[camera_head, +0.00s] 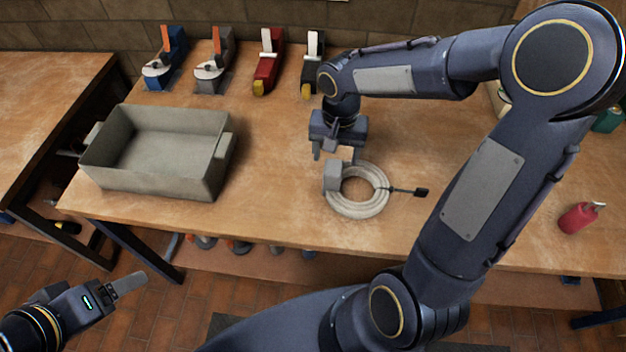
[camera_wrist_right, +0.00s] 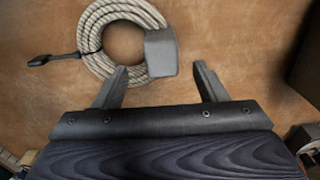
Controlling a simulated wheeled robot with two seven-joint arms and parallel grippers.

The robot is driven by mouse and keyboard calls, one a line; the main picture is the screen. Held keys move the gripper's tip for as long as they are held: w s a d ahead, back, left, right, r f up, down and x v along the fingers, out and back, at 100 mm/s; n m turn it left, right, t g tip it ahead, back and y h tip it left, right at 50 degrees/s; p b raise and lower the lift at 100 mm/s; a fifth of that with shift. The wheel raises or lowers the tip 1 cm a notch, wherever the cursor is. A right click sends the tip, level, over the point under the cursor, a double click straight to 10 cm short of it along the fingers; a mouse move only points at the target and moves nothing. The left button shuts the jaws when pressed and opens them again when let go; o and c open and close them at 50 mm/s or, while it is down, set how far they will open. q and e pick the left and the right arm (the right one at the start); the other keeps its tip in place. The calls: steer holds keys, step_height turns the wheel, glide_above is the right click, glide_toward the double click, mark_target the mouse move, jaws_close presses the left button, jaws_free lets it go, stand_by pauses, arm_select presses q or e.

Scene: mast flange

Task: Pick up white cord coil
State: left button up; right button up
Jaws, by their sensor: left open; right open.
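The white cord coil (camera_head: 372,208) lies flat on the wooden table, with a grey block on its left side and a dark plug end pointing right. It also shows in the right wrist view (camera_wrist_right: 92,45), where its grey block (camera_wrist_right: 161,52) sits just ahead of the fingertips. My right gripper (camera_head: 335,153) is open and empty, just behind the coil in the head view. In the right wrist view its fingers (camera_wrist_right: 158,78) are spread, with the coil lying ahead and to the left. My left gripper (camera_head: 130,284) is off the table's front edge at the lower left, empty.
A grey open bin (camera_head: 205,187) stands on the left of the table and looks empty. Several tape dispensers, one of them red (camera_head: 268,65), line the back. The table between bin and coil is clear.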

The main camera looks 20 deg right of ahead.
mark_target(333, 166)
steer(key=f, duration=0.8)
steer(key=shift+w+p, duration=0.3)
steer(key=shift+p, duration=0.05)
steer(key=c, duration=1.2)
steer(key=shift+r, duration=0.1)
steer(key=shift+r, duration=0.25)
step_height(333, 166, up, 2)
steer(key=shift+r, duration=0.15)
steer(key=s+a+r, duration=0.1)
steer(key=s+r, duration=0.2)
steer(key=s, duration=0.1)
steer(key=s+a+r+b, duration=0.1)
steer(key=s+a+r, duration=0.1)
steer(key=s+r, duration=0.1)
steer(key=s+a+r, duration=0.2)
steer(key=s+r, duration=0.2)
steer(key=s, duration=0.2)
steer(key=shift+a, duration=0.1)
